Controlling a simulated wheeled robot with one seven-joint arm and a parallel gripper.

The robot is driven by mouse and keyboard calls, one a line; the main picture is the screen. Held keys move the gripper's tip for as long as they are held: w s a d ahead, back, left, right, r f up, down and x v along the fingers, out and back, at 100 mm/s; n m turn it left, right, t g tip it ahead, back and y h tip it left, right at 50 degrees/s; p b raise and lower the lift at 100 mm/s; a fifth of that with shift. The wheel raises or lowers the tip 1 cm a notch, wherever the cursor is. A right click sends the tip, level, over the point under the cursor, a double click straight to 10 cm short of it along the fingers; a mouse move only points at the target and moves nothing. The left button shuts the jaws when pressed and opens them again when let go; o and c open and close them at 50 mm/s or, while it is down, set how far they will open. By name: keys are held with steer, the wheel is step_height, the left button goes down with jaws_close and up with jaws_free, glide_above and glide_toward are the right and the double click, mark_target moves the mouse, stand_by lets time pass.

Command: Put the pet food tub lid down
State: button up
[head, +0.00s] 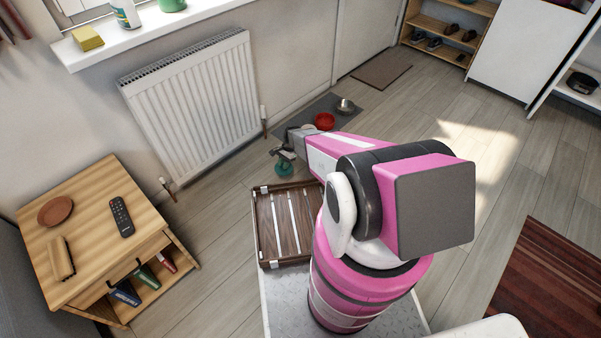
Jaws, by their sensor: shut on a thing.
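My gripper (284,152) is at the far end of my pink arm, low by the grey mat and left of the red bowl. It is small in this view, and its fingertips are partly hard to make out. A small teal piece (285,169) shows right at the fingertips and looks like part of the pet food tub or its lid. My gripper is shut on it. The rest of the tub is hidden or too small to tell, and I cannot tell the angle of the lid.
A red bowl (325,121) and a metal bowl (345,105) stand on a grey mat (313,112) by the wall. A radiator (195,105) and a wooden side table (90,225) are left. Floor to the right is open.

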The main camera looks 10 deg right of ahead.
steer(key=w+d+f, duration=0.1)
steer(key=d+f, duration=0.1)
steer(key=d, duration=0.1)
steer(key=d+f, duration=0.2)
steer(key=d, duration=0.1)
steer(key=w+d+f, duration=0.1)
steer(key=d, duration=0.2)
steer(key=shift+w+d+f, duration=0.15)
steer(key=shift+w+f, duration=0.15)
steer(key=shift+f, duration=0.1)
steer(key=shift+d+f, duration=0.1)
steer(key=shift+f, duration=1.9)
steer(key=shift+f, duration=0.2)
steer(key=o, duration=0.9)
steer(key=v, duration=1.2)
steer(key=s+a+r+n+t+h, duration=0.1)
steer(key=s+r+n, duration=0.2)
steer(key=s+r, duration=0.5)
steer(key=s+a+r+n+t+h, duration=0.1)
steer(key=s+r+n, duration=0.2)
steer(key=s+r, duration=0.5)
steer(key=s+a+r+n+t+h, duration=0.1)
steer(key=s+r+n, duration=0.3)
steer(key=r, duration=2.2)
steer(key=s+a, duration=0.1)
steer(key=s, duration=0.3)
steer(key=shift+s+r+h, duration=0.2)
steer(key=shift+s+h, duration=0.05)
steer(key=shift+h, duration=0.15)
